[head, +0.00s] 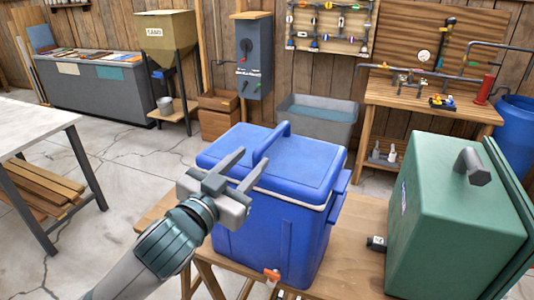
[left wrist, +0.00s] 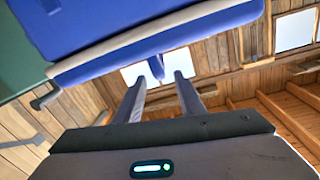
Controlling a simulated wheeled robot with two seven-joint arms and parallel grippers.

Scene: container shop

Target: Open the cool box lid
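The blue cool box (head: 265,240) stands on a wooden table, its blue lid (head: 315,160) down, with a pale band beneath the lid edge. In the left wrist view the lid (left wrist: 160,45) crosses the top, and a blue piece, likely the handle (left wrist: 156,67), shows between the open fingertips (left wrist: 161,76). Nothing is seen gripped. My right gripper is not in view.
A green case (head: 435,225) with a dark handle stands on the table to the right. An orange-red tap (head: 271,274) sits at the box's front bottom. A workbench (head: 425,98) and grey tub (head: 315,120) are behind. A pale table (head: 25,130) is far left.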

